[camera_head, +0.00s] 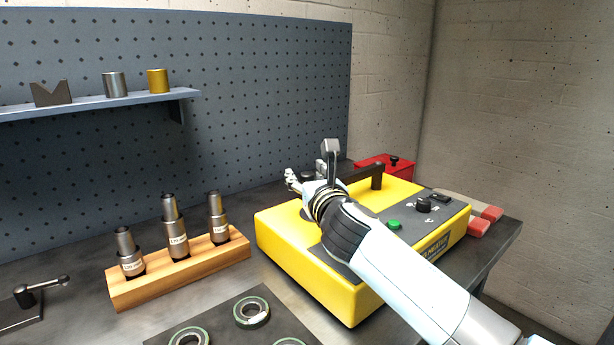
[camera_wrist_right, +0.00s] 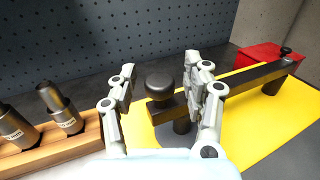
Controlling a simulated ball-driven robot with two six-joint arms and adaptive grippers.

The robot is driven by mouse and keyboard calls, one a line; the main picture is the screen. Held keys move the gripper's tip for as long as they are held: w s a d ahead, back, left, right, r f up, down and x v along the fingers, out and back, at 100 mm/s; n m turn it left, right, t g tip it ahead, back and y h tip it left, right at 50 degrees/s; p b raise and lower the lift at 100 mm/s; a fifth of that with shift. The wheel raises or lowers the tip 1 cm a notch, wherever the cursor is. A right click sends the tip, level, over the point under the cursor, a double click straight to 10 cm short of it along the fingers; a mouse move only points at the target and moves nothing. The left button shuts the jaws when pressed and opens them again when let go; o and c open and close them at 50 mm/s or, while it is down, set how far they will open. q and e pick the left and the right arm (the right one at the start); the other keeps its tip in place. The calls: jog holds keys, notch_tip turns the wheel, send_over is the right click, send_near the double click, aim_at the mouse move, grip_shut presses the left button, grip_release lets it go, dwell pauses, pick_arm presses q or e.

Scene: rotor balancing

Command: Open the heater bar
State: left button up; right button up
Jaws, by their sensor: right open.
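The yellow heater (camera_head: 289,249) stands on the bench, right of the middle in the head view. Its dark heater bar (camera_head: 364,174) lies across the top on short posts, and it runs from the centre to the upper right in the wrist view (camera_wrist_right: 240,82). A round black knob (camera_wrist_right: 160,86) tops the bar's near end. My right gripper (camera_wrist_right: 160,68) is open, with one finger on each side of the knob. I see gaps between the fingers and the knob. My right arm hides part of the heater in the head view. My left gripper is not in view.
A wooden block (camera_head: 195,266) with several labelled grey tools stands left of the heater. A dark mat (camera_head: 222,321) with green-edged rings lies in front. A red box (camera_head: 400,166) stands behind the heater. A pegboard (camera_head: 230,110) closes off the back.

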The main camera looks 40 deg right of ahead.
jog(key=c, duration=1)
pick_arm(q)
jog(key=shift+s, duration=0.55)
pick_arm(e)
grip_shut()
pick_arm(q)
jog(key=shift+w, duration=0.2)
pick_arm(e)
jog(key=shift+w+f, duration=0.1)
jog(key=shift+f, duration=0.05)
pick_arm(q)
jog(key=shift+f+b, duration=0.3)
pick_arm(e)
jog(key=shift+w+h, duration=0.3)
jog(key=shift+w+d+f+m, duration=0.1)
jog(key=shift+w+f+m, duration=0.1)
jog(key=shift+m, duration=0.1)
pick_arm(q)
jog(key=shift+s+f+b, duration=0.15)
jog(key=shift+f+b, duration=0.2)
pick_arm(e)
jog(key=shift+w+r+g+h, duration=0.15)
jog(key=shift+w+g+h, duration=0.05)
jog(key=shift+g+h, duration=0.1)
